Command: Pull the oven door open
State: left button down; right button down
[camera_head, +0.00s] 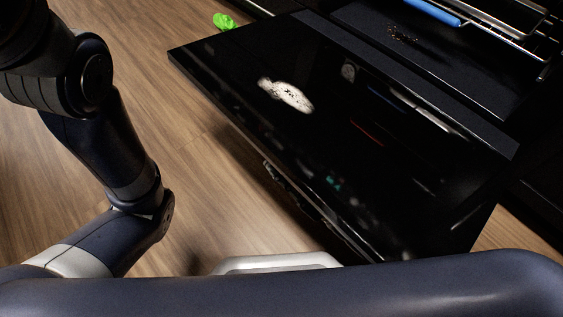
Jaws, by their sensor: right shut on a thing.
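The oven door (240,82) is a glossy black panel, swung down to nearly flat in front of the oven. Its handle (275,172) runs along the front edge, partly under it and in shadow. My right arm crosses the bottom of the view and covers what lies behind it. My right gripper is at the door's front edge, shut on the handle; its fingers are mostly hidden by the arm and the dark edge. My left arm comes down at the left over the floor, and its gripper is out of view.
The oven cavity (440,60) is open at the top right, with metal racks (510,40) and a blue item (432,11). A bright green object (223,21) lies on the wooden floor (190,130) beyond the door. A pale patch (286,95) shows on the door.

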dwell(0.3)
jog(key=c, duration=1.5)
grip_release()
jog(key=shift+o, duration=0.2)
jog(key=v, duration=1.2)
jog(key=shift+f, duration=0.1)
